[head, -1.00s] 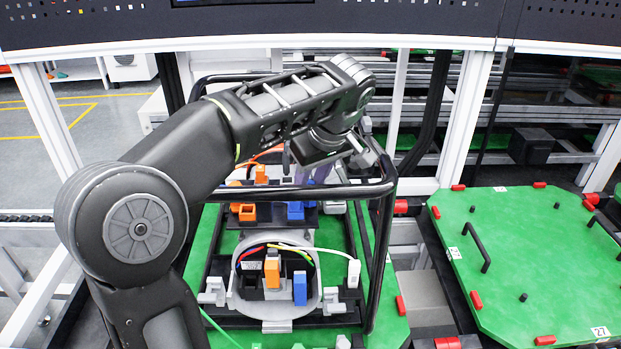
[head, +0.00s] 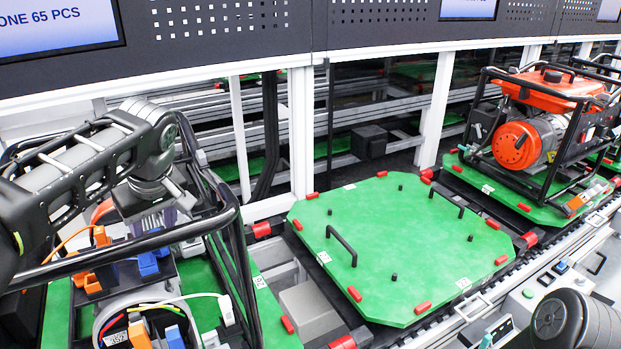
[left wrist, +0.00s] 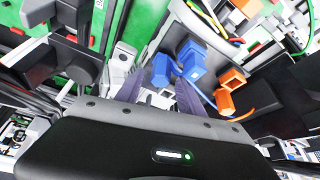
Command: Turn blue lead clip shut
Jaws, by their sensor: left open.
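The blue clip (left wrist: 190,58) shows in the left wrist view just beyond my left gripper's fingertips (left wrist: 160,92), with a second blue part (left wrist: 161,70) close beside it. The left fingers are apart, with no object clearly held. In the head view, a blue clip (head: 149,263) sits on a dark block below my left gripper (head: 163,218), and another blue piece (head: 175,336) is at the bottom edge. Whether a finger touches the clip cannot be told. My right gripper is out of view.
Orange clips (head: 92,282) (left wrist: 230,80) sit beside the blue ones. A black tube frame (head: 232,240) surrounds the unit. An empty green pallet (head: 400,250) lies to the right; a red generator (head: 530,125) stands beyond it. Cables run near the clips.

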